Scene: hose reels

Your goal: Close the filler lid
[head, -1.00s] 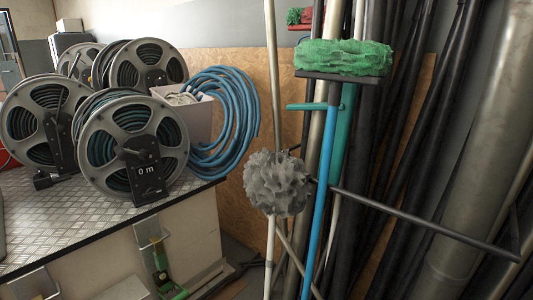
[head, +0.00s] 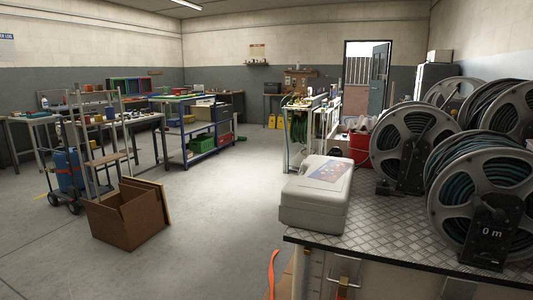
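I cannot make out a filler lid in the head view. Neither of my grippers is in view.
A metal-topped bench (head: 390,252) fills the right front, with a shut grey case (head: 317,194) at its corner and several hose reels (head: 411,145). Bare floor (head: 205,235) lies between.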

